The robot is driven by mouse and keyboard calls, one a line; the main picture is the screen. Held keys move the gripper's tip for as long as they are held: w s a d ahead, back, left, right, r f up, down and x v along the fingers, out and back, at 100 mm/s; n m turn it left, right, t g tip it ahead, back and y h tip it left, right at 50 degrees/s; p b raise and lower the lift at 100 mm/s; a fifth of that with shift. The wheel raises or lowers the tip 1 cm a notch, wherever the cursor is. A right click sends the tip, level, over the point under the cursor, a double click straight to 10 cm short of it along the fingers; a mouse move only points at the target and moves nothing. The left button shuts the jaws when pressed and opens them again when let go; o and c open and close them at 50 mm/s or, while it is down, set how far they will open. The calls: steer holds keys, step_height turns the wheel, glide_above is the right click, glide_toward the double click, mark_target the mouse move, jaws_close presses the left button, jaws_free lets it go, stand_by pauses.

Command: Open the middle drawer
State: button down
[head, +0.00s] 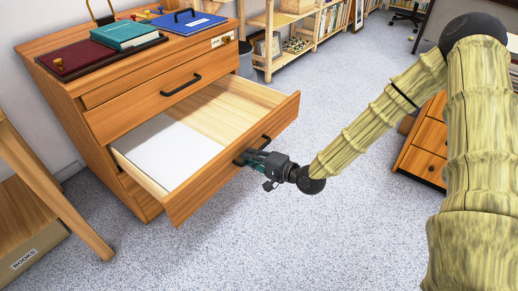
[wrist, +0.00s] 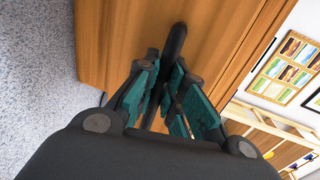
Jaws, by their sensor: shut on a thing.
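A wooden dresser (head: 100,112) stands at the left in the head view. Its middle drawer (head: 225,172) is pulled far out, showing a pale wooden inside and a white sheet (head: 172,150) or white bottom. The drawer above it, with a black handle (head: 181,86), is shut. My gripper (head: 254,160) is at the open drawer's front, shut on its black handle (head: 266,142). In the wrist view the teal finger pads (wrist: 168,92) close around the dark handle (wrist: 174,42), against the wooden drawer front (wrist: 120,50). The lowest drawer is mostly hidden beneath the open one.
Books (head: 125,34) and a blue binder (head: 187,22) lie on the dresser top. A wooden table leg (head: 55,190) stands at the left, near a box marked BOOKS (head: 30,255). A small drawer cabinet (head: 425,145) is at the right. The speckled floor (head: 300,235) in front is clear.

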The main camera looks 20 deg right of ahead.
steer(key=shift+s+d, duration=0.15)
steer(key=shift+s, duration=0.15)
steer(key=c, duration=1.5)
jaws_free()
steer(key=shift+v, duration=6)
steer(key=shift+f, duration=0.15)
